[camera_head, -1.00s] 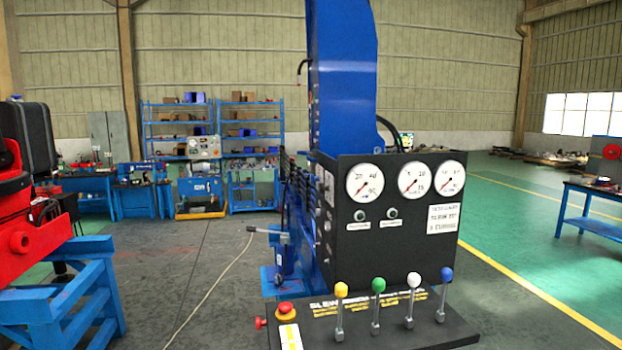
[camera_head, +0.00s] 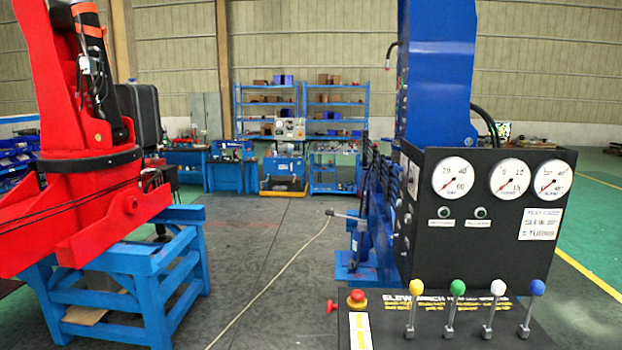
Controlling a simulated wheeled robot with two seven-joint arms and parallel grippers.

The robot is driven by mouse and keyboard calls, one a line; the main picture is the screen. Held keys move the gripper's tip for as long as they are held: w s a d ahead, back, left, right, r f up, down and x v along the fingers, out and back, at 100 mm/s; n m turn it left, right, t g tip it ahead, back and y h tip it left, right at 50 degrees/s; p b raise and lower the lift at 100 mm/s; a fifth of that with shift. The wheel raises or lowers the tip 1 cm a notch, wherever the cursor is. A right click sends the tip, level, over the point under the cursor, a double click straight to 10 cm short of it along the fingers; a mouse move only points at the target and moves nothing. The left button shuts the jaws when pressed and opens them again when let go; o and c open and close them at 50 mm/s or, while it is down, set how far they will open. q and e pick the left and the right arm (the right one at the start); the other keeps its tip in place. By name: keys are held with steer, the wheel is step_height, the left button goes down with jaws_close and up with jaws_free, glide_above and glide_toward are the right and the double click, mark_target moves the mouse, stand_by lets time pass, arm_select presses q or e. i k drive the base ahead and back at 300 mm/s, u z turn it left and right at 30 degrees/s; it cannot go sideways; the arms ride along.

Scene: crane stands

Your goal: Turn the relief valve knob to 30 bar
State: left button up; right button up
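The black control box (camera_head: 450,245) stands at the right with three round white gauges on its front; the left gauge (camera_head: 453,177) has a red needle, and its value is too small to read surely. Two small round fittings (camera_head: 443,212) sit below it. A small red knob (camera_head: 331,306) sticks out at the left of the console, beside a red mushroom button (camera_head: 356,298) on a yellow base. Small fittings on the box's left side are too small to identify. I cannot tell which part is the relief valve knob. Neither gripper is in view.
Several coloured levers (camera_head: 453,307) stand on the console front. A blue column (camera_head: 437,75) rises behind the box. A red machine (camera_head: 95,190) on a blue stand (camera_head: 150,275) is at the left. Open grey floor (camera_head: 262,255) with a hose lies between.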

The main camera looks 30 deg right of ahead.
mark_target(406, 179)
steer(key=u, duration=0.25)
steer(key=i, duration=2.3)
steer(key=z, duration=4.2)
